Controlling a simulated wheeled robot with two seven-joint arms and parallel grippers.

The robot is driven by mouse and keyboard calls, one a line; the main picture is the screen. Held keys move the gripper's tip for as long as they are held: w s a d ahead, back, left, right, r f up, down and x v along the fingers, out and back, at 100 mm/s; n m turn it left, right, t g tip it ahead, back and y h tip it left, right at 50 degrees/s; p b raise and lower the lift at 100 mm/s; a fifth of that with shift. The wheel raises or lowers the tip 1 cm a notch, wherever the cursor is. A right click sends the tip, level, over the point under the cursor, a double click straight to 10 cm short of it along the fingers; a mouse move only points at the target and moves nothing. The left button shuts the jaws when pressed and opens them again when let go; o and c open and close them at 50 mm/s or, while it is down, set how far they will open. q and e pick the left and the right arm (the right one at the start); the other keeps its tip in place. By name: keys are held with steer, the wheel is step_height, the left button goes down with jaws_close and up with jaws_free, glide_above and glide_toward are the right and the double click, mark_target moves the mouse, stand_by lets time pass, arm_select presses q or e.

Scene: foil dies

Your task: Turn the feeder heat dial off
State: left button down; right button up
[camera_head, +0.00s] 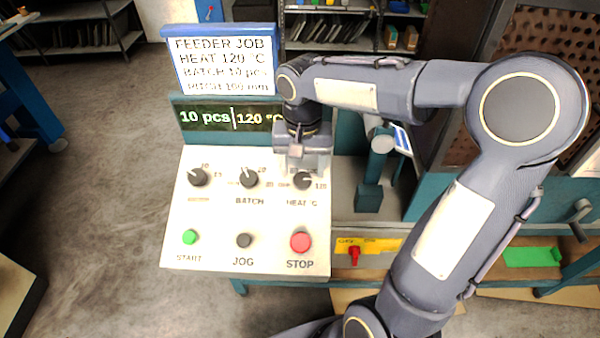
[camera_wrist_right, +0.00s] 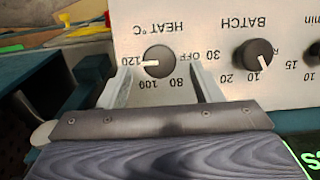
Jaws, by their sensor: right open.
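The heat dial (camera_head: 303,180) is a round black knob at the right end of the dial row on the white panel (camera_head: 215,222). In the right wrist view, which shows the panel upside down, the heat dial (camera_wrist_right: 159,61) has its white mark pointing at 120. OFF is printed on the opposite side. My right gripper (camera_head: 303,167) is open above the dial, with one finger on either side of it. I cannot tell whether the fingers touch the knob. The display (camera_head: 232,117) reads 10 pcs and 120 °C. My left gripper is out of view.
The batch dial (camera_head: 249,179) and another dial (camera_head: 198,177) sit left of the heat dial. Below are a green start button (camera_head: 190,237), black jog button (camera_head: 244,240) and red stop button (camera_head: 301,242). A job sign (camera_head: 222,62) stands behind. A red switch (camera_head: 354,254) is right of the panel.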

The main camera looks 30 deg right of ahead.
mark_target(302, 178)
steer(key=shift+f, duration=1.6)
steer(key=shift+c, duration=0.5)
steer(key=c, duration=0.9)
